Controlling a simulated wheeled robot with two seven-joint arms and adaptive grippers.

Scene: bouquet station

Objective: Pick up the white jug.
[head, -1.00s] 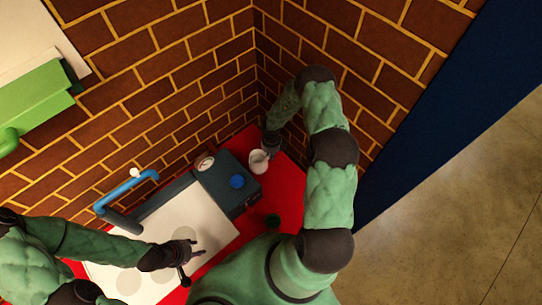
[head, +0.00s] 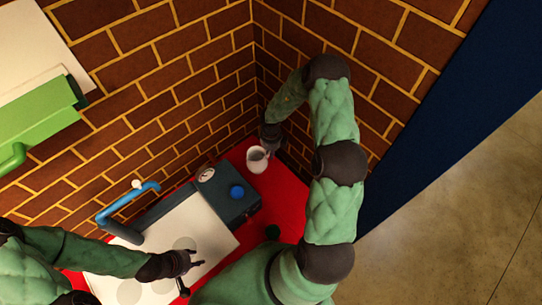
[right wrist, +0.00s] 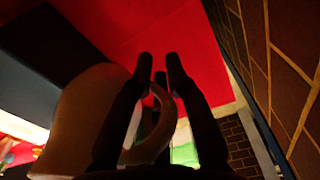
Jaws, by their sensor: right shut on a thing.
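The white jug (head: 256,161) shows in the head view by the back corner of the red table, next to the dark console. In the right wrist view the jug's body (right wrist: 85,115) fills the left side, and its handle curves between my fingers. My right gripper (head: 268,147) is shut on that handle; its fingers (right wrist: 160,70) also show in the right wrist view. Whether the jug's base is clear of the table is hard to tell. My left gripper (head: 192,275) has its fingers spread, empty, over the pale board.
The dark console (head: 228,205) with a gauge (head: 206,175) and a blue knob (head: 237,192) stands left of the jug. A blue curved pipe (head: 130,203) rises behind the pale board (head: 205,222). Brick walls (head: 215,100) close in the corner.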

